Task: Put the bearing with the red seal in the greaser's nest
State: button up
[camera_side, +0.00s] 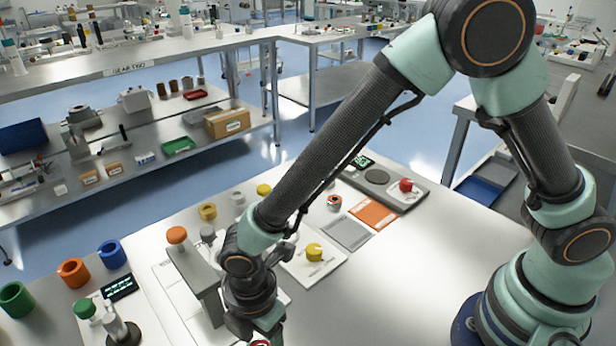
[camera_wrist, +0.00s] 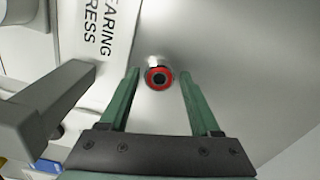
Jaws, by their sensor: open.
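A bearing with a red ring (camera_wrist: 159,78) lies on the grey surface in the wrist view, between the two fingers of my gripper (camera_wrist: 159,72) and apart from both. In the side view my gripper (camera_side: 262,336) is low at the bottom edge, partly cut off; a bit of red shows under it. The gripper is open and empty. I cannot tell for certain which device is the greaser; a plate with a yellow knob (camera_side: 314,252) and a stand with a green knob (camera_side: 86,308) are in the side view. No nest is clearly visible.
A grey press with an orange knob (camera_side: 177,236) stands close left of my gripper; its arm (camera_wrist: 45,105) shows in the wrist view by a lettered label (camera_wrist: 103,35). Coloured rings (camera_side: 73,272) stand at left. A red button (camera_side: 406,185) is at the back right.

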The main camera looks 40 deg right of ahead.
jog(key=shift+f, duration=0.3)
grip_shut()
jog(key=shift+r, duration=0.15)
